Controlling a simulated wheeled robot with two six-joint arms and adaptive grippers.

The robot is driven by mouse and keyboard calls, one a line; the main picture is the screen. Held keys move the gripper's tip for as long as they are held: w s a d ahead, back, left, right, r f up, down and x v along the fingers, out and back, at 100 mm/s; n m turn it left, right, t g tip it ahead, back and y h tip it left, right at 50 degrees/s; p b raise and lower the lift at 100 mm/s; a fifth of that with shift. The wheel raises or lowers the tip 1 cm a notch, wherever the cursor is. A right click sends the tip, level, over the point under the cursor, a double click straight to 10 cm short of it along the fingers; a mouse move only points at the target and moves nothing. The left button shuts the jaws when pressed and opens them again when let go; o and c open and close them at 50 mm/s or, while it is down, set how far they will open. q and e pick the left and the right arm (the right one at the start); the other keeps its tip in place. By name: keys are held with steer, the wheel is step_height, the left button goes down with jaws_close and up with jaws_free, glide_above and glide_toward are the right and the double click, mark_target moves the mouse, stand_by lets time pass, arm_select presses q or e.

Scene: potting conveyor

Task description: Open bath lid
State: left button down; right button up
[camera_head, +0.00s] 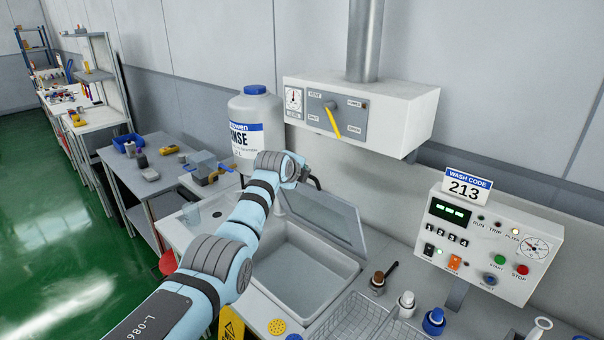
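The bath (352,268) is a grey rectangular basin set in the bench, and its inside shows. Its lid (335,213) is a pale see-through panel with a grey frame. The lid stands raised and tilted at the back of the bath. My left arm reaches in from the lower left, across the bath's left side. Its wrist is at the lid's upper left, and my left gripper (314,182) shows only as a small dark part there. The wrist hides most of it, so its fingers and any contact with the lid are unclear. My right gripper is not in view.
A white rinse bottle (257,112) stands behind my wrist. A vent box (405,112) hangs on the wall above the lid. A control panel (490,240) stands to the right. Wire baskets (347,318), a brush (379,281) and small bottles (406,302) crowd the bench right of the bath.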

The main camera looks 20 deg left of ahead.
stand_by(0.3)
arm_select(q)
steer(key=c, duration=2)
jaws_free()
steer(key=shift+w, duration=0.15)
steer(key=shift+o, duration=0.2)
